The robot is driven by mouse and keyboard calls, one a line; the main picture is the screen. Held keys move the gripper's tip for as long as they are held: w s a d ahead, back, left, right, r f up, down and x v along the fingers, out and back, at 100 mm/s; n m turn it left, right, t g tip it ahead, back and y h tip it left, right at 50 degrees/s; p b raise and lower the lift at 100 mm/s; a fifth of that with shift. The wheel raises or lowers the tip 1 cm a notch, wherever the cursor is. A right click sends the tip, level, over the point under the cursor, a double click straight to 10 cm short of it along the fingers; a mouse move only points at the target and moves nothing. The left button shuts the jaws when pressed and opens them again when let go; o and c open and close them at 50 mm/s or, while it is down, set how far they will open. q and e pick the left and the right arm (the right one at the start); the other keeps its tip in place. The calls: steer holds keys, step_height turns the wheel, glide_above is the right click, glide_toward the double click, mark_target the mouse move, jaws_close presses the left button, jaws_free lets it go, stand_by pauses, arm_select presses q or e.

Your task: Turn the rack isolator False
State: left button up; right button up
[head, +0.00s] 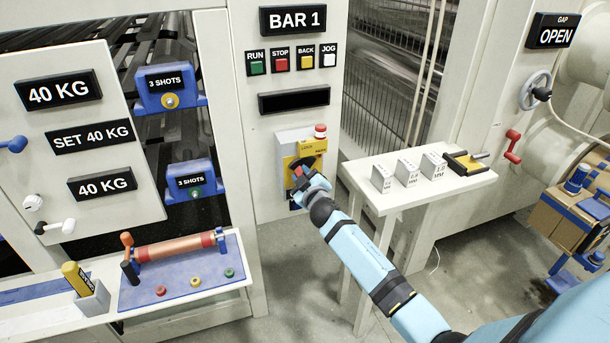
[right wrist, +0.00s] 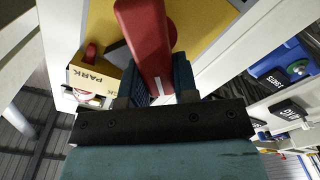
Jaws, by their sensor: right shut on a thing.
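The rack isolator (head: 311,147) is a yellow-faced switch box with a red handle on the grey cabinet front, under the BAR 1 panel. My right gripper (head: 302,182) is at its lower part, shut on the red handle. In the right wrist view the red handle (right wrist: 146,40) stands between the fingers of the gripper (right wrist: 157,85), against the yellow plate (right wrist: 205,25). A PARK label (right wrist: 92,76) shows beside it. The gripper hides part of the switch face in the head view. My left gripper is not in view.
Run, stop, back and jog buttons (head: 291,60) sit above the isolator. A white side table (head: 450,185) with several marked blocks stands to the right. A bench (head: 190,308) with a copper roller (head: 175,247) is at the lower left. Grey floor shows between them.

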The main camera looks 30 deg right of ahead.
steer(key=n, duration=0.3)
steer(key=f+n, duration=0.1)
steer(key=n, duration=0.1)
steer(key=shift+w+a+n, duration=0.1)
steer(key=shift+a+n, duration=0.2)
steer(key=shift+a, duration=0.05)
steer(key=shift+a+f+n, duration=0.1)
steer(key=shift+f+n, duration=0.15)
steer(key=shift+n, duration=0.75)
steer(key=shift+f+n, duration=0.2)
steer(key=shift+n, duration=0.8)
steer(key=o, duration=0.9)
